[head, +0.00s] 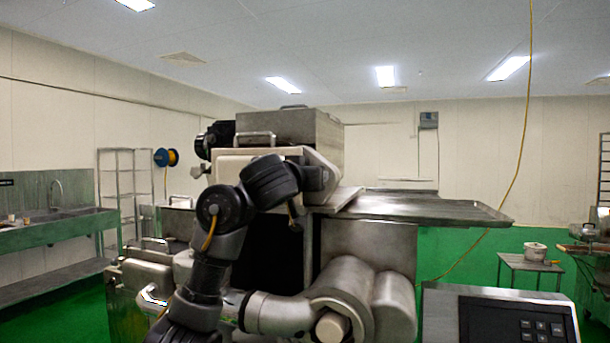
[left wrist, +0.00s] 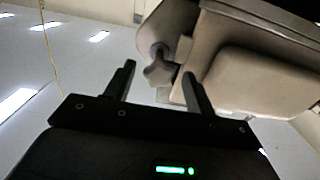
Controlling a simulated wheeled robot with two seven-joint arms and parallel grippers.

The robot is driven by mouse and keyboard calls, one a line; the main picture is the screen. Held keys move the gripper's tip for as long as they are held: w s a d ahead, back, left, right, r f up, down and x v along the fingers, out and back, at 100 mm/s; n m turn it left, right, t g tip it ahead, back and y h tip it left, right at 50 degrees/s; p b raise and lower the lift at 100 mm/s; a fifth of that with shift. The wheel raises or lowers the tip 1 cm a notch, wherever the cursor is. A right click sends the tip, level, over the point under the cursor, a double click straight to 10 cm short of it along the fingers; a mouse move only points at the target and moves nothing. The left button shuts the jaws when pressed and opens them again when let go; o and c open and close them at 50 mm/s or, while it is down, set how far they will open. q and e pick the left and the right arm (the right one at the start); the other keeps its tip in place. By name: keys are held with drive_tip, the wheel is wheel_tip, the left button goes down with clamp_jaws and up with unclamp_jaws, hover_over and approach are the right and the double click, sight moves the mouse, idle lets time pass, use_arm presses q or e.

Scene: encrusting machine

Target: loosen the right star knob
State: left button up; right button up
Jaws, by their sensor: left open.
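In the left wrist view, a grey star knob (left wrist: 160,72) sits on a short stem at the edge of a pale machine housing (left wrist: 262,75). My left gripper (left wrist: 159,80) is open, with one dark finger on each side of the knob in the picture. Clear gaps show on both sides, and nothing is held. I cannot tell whether the knob is between the fingers in depth or just beyond them. In the head view my left gripper (head: 318,179) is at the housing's right side, and I cannot make out the knob there. My right gripper is not in view.
The encrusting machine (head: 290,128) fills the middle of the head view. A flat metal tray (head: 430,208) juts out to its right. A control panel (head: 500,318) stands at the lower right. A sink bench (head: 50,228) and a rack (head: 122,180) are at the left.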

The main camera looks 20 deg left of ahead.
use_arm(q)
drive_tip(key=c, duration=1)
drive_tip(key=shift+m+p, duration=1.7)
drive_tip(key=shift+m, duration=6.7)
